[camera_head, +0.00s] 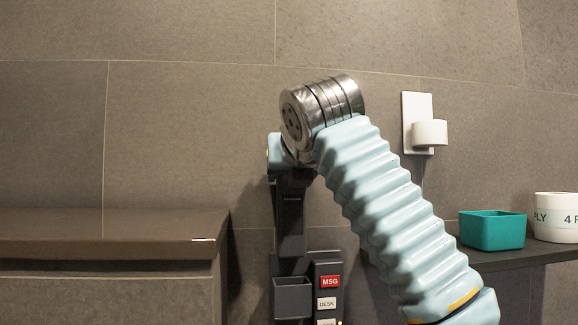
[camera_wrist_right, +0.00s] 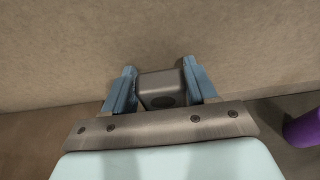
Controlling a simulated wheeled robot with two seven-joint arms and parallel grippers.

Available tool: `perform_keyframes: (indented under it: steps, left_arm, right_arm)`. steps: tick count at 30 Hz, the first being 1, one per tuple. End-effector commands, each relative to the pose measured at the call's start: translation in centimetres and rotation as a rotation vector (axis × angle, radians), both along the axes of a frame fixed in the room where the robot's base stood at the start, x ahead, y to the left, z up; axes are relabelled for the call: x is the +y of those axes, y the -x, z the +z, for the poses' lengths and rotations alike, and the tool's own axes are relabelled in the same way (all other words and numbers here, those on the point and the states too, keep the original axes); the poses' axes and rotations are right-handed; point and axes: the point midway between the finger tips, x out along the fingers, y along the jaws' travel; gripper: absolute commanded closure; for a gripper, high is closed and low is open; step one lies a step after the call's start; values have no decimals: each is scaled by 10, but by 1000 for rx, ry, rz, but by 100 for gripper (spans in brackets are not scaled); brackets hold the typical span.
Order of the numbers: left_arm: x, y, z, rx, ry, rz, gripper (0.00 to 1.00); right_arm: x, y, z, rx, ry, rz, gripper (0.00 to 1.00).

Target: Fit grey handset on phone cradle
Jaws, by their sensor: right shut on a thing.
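The phone cradle (camera_head: 293,298) is a dark grey holder on the wall at the bottom of the head view, beside a panel with a red MSG button (camera_head: 330,282) and a DESK button. My right gripper (camera_head: 290,168) is above it, shut on the upper end of the grey handset (camera_head: 290,228). The handset hangs roughly upright, its lower end just above or behind the cradle's front; I cannot tell whether they touch. In the right wrist view the handset's end (camera_wrist_right: 160,88) sits between the two blue fingers (camera_wrist_right: 159,75). My left gripper is out of view.
A brown ledge (camera_head: 110,225) juts out at the left. At the right, a shelf holds a teal box (camera_head: 492,230) and a white roll-like container (camera_head: 556,217). A white wall fixture (camera_head: 428,132) is above. A purple object (camera_wrist_right: 303,128) shows in the wrist view.

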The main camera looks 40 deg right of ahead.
Motion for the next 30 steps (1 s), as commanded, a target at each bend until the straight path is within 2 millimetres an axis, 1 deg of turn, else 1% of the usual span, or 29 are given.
perform_keyframes:
  steps: [1,8,9,30]
  left_arm:
    - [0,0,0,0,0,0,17]
    - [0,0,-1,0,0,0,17]
    - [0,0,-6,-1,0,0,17]
    - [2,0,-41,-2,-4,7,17]
  right_arm:
    - [-2,2,-5,3,0,-4,94]
    - [-1,1,-21,3,-2,-2,94]
    - [0,0,-27,3,-3,0,94]
    - [0,0,-74,0,-2,0,94]
